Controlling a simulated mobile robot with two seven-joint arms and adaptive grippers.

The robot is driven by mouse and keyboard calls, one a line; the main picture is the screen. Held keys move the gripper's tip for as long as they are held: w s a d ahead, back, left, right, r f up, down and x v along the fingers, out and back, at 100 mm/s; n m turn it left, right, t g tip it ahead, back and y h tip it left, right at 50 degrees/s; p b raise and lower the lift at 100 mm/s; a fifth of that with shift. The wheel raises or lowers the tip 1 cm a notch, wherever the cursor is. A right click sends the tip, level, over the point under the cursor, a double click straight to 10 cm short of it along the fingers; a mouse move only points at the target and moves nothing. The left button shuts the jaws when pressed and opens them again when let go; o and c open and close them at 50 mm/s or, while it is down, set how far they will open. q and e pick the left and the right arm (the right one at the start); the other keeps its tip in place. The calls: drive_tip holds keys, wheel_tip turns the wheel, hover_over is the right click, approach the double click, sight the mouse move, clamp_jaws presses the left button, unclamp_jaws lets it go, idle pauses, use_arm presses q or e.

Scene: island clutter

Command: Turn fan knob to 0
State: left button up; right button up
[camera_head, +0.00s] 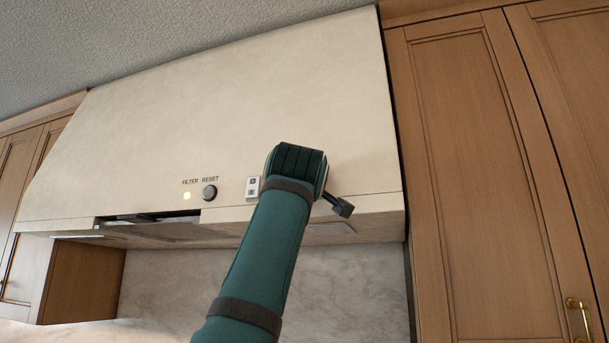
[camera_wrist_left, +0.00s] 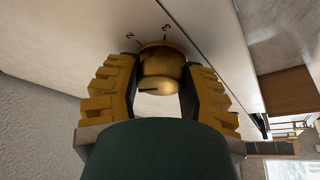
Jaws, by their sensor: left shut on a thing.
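The fan knob (camera_wrist_left: 162,62) is a round brass knob on the pale hood face in the left wrist view. It has a dark line on its front, and the marks 2 and 3 show on the hood beside it. My left gripper (camera_wrist_left: 161,76) has its two yellow ridged fingers on either side of the knob, shut on it. In the head view my green left arm covers the knob, and its fingers are hidden there. The mark 0 is not visible. My right gripper is in neither view.
The cream range hood (camera_head: 230,110) fills the head view's middle. A lit filter light (camera_head: 187,196), a black reset button (camera_head: 210,193) and a small switch plate (camera_head: 252,187) sit left of my arm. Wooden cabinets (camera_head: 480,150) flank the hood.

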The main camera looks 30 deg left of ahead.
use_arm(q)
drive_tip(key=shift+r+n+g+y+p, duration=0.15)
drive_tip(key=shift+n+g+p, duration=0.2)
drive_tip(key=shift+n, duration=0.5)
drive_tip(key=shift+n+g+y+p, duration=0.15)
drive_tip(key=shift+n+g+p, duration=0.2)
drive_tip(key=shift+n, duration=0.8)
drive_tip(key=o, duration=1.2)
